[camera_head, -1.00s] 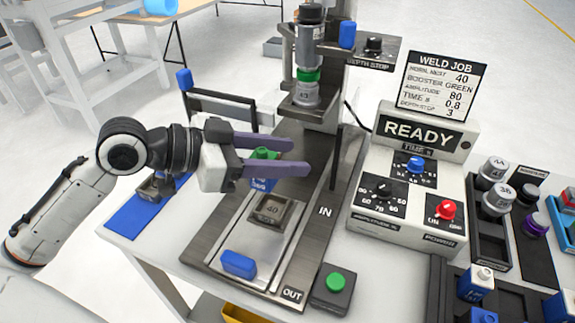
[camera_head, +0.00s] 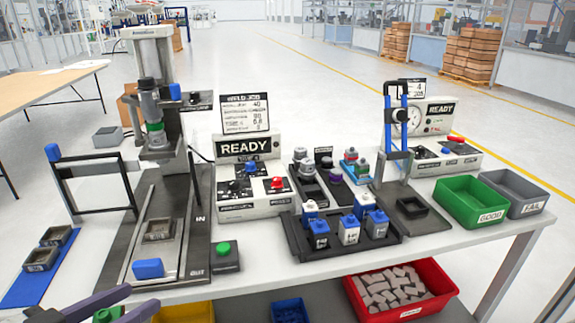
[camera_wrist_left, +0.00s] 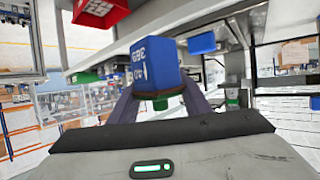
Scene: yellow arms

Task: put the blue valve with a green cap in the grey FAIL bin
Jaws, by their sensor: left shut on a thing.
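My left gripper (camera_head: 108,303) shows at the bottom left edge of the head view, its purple fingers shut on the blue valve with a green cap. In the head view only the green cap (camera_head: 108,314) shows between the fingers. In the left wrist view the valve's blue body (camera_wrist_left: 150,68), with white lettering, stands out beyond the fingers, and its cap is on the gripper side. The grey FAIL bin (camera_head: 528,208) stands at the far right end of the table, beside the green GOOD bin (camera_head: 478,218). My right gripper is not in view.
The welding press (camera_head: 155,110) stands at the left with an empty nest (camera_head: 158,230) on its plate. A black tray (camera_head: 300,245) of several valves, the READY box (camera_head: 235,190) and a gauge stand (camera_head: 395,120) lie between. A red crate (camera_head: 440,280) sits below the table.

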